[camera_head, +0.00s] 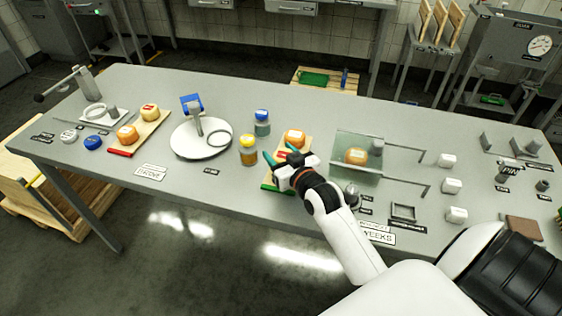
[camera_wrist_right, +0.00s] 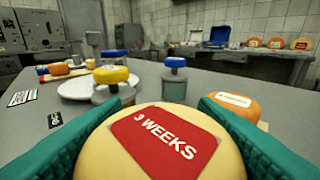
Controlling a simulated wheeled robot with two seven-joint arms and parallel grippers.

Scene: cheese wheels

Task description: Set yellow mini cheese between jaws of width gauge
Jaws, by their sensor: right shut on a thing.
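My right gripper (camera_head: 280,156) is over the small board (camera_head: 268,184) near the table's middle. Its teal fingers are shut on a yellow mini cheese (camera_wrist_right: 110,155) with a red "3 WEEKS" label. The fingers press on both sides of it in the right wrist view. My left gripper is not in view.
An orange cheese (camera_head: 295,137) is just beyond the gripper. A yellow-lidded jar (camera_head: 248,152) and a blue-lidded jar (camera_head: 262,124) stand left of it.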

